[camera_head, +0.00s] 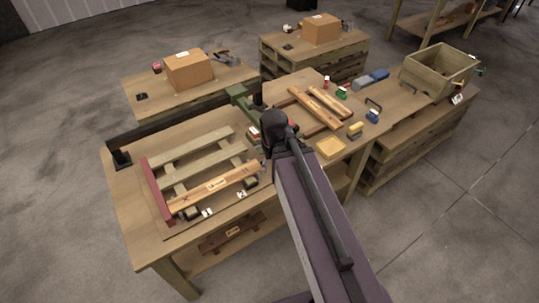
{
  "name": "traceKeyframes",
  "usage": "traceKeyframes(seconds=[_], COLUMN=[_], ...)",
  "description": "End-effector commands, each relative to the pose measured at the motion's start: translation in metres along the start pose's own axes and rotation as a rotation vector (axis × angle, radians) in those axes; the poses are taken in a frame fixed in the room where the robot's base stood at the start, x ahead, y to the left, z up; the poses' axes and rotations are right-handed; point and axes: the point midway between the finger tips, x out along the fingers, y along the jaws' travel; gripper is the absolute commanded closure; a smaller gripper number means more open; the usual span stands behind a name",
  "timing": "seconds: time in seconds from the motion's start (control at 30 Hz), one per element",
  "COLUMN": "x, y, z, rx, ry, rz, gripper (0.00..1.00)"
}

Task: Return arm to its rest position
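My arm reaches up from the bottom of the head view over the wooden workbench (136,215). Its dark wrist end is above the bench's middle, just right of a slatted wooden pallet frame (205,152). A lighter plank with markings (214,185) lies across the front of that frame. My gripper is hidden behind or below the wrist, so its fingers cannot be made out. Whether it holds anything cannot be told.
A wooden crate (440,70) stands at the right. Cardboard boxes (188,69) stand on tables behind. The floor at the right is clear.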

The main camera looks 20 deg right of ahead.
Motion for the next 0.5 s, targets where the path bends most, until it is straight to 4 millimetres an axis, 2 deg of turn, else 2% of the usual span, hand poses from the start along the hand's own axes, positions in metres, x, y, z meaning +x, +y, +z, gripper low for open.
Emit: traceKeyframes(seconds=[0.3, 0.5], x=[0.001, 0.018], y=[0.000, 0.000], z=[-0.001, -0.001], rx=[0.000, -0.001], ry=[0.000, 0.000], rz=[0.000, 0.000], gripper=[0.32, 0.32])
